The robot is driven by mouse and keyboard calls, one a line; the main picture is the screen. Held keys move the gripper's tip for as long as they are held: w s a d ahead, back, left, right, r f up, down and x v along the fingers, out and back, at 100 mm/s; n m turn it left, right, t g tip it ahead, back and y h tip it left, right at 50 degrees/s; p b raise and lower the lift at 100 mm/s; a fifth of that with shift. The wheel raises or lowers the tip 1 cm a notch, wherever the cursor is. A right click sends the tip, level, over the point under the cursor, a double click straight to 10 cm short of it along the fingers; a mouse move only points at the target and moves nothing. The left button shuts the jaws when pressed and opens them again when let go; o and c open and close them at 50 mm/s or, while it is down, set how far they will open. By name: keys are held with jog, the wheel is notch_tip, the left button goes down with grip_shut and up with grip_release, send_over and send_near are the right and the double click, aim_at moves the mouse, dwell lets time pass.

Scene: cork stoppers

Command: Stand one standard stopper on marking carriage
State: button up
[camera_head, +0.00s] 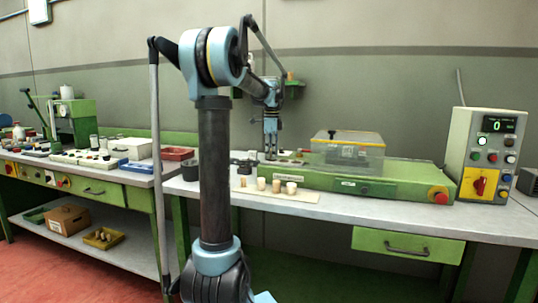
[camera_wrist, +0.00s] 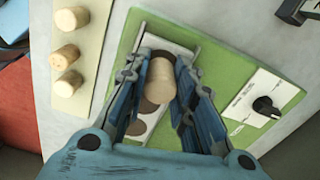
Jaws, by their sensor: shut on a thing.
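My gripper (camera_wrist: 157,88) is shut on a pale cork stopper (camera_wrist: 160,78), seen nearly end-on between the fingers in the wrist view. The stopper is over a light plate with dark round spots, which looks like the marking carriage (camera_wrist: 181,46), on the green machine (camera_wrist: 212,62). I cannot tell whether the stopper touches the plate. In the head view my gripper (camera_head: 270,152) points down at the left end of the green machine (camera_head: 330,184); the held stopper is too small to make out there.
Several loose stoppers (camera_wrist: 65,57) stand on a cream strip (camera_wrist: 88,42) beside the machine; the strip (camera_head: 300,198) is at its front in the head view. A clear cover (camera_head: 348,150) sits on the machine. A control box (camera_head: 485,150) stands at the right. A dark cup (camera_head: 190,171) is at the left.

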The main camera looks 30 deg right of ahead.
jog(key=o, duration=0.7)
notch_tip(320, 180, up, 12)
jog(key=shift+a+r, duration=0.1)
dwell(0.3)
jog(key=s+a+f+n, duration=0.2)
jog(key=a+f+n, duration=0.2)
jog(key=a, duration=0.4)
jog(key=s+a+f+n, duration=0.3)
jog(key=a+n, duration=0.1)
jog(key=a, duration=0.4)
jog(key=s+a+f+n, duration=0.2)
jog(key=a+f+n, duration=0.2)
jog(key=a, duration=0.4)
jog(key=s+a+f+n, duration=0.4)
jog(key=s+a+f, duration=0.1)
jog(key=f, duration=0.3)
jog(key=s+a+f+n+t, duration=0.1)
jog(key=s+a+f+n, duration=0.4)
jog(key=f, duration=0.3)
jog(key=s+a+f+n+t, duration=0.1)
jog(key=s+a+f+n, duration=0.4)
jog(key=s+a+f, duration=0.1)
jog(key=shift+s+f, duration=0.65)
jog(key=shift+f, duration=0.35)
